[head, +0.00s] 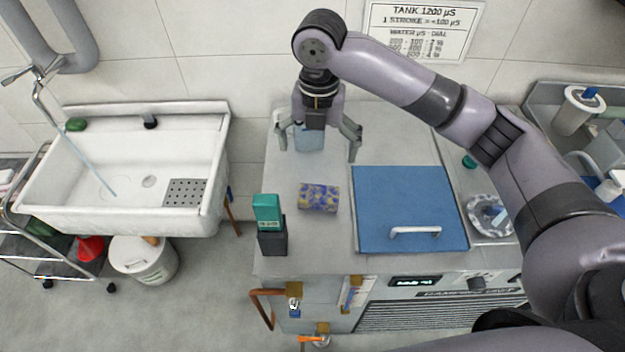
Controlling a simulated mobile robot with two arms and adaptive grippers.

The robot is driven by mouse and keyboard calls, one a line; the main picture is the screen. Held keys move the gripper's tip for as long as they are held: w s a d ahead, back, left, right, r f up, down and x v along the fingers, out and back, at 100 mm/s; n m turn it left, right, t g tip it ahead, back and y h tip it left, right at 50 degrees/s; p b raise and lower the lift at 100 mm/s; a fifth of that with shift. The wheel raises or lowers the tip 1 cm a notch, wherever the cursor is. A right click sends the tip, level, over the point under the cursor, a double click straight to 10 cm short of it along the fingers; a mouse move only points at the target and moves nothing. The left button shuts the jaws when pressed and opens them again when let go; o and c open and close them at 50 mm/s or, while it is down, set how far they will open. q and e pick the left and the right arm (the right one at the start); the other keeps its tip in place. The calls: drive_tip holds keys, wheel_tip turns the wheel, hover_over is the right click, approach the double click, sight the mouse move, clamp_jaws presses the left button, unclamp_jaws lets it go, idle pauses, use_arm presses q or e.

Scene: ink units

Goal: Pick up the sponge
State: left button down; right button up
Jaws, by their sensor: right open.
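The sponge (318,197) is a yellow block with blue-purple patches. It lies on the grey counter top, left of the blue lid. My right gripper (320,148) hangs from the arm that comes in from the right, pointing down with its fingers spread. It is open, and appears above and behind the sponge, apart from it. A pale blue item (308,138) shows between its fingers, farther back on the counter; I cannot tell whether it touches them. My left gripper is out of view.
A teal-and-black bottle (268,225) stands left of the sponge at the counter's front edge. A blue lid (405,205) with a white handle lies to the right. A white sink (140,208) with running water is at the left. The counter around the sponge is mostly clear.

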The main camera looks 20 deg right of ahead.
wheel_tip(320, 180, down, 2)
drive_tip(key=p, duration=0.2)
hover_over(318, 196)
drive_tip(key=f, duration=0.5)
drive_tip(key=shift+s+f, duration=0.25)
drive_tip(key=shift+s, duration=0.1)
drive_tip(key=f, duration=0.3)
drive_tip(key=shift+w+a, duration=0.1)
drive_tip(key=shift+w, duration=0.15)
drive_tip(key=shift+f, duration=0.45)
drive_tip(key=shift+f+p, duration=0.35)
drive_tip(key=shift+f, duration=0.1)
wheel_tip(318, 196, down, 4)
drive_tip(key=shift+w+r+p, duration=0.1)
drive_tip(key=shift+r+p, duration=0.1)
drive_tip(key=shift+p, duration=0.45)
drive_tip(key=shift+f, duration=0.4)
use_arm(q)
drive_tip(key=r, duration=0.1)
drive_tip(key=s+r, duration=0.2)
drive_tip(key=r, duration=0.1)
use_arm(e)
drive_tip(key=shift+f, duration=0.1)
drive_tip(key=shift+c, duration=0.6)
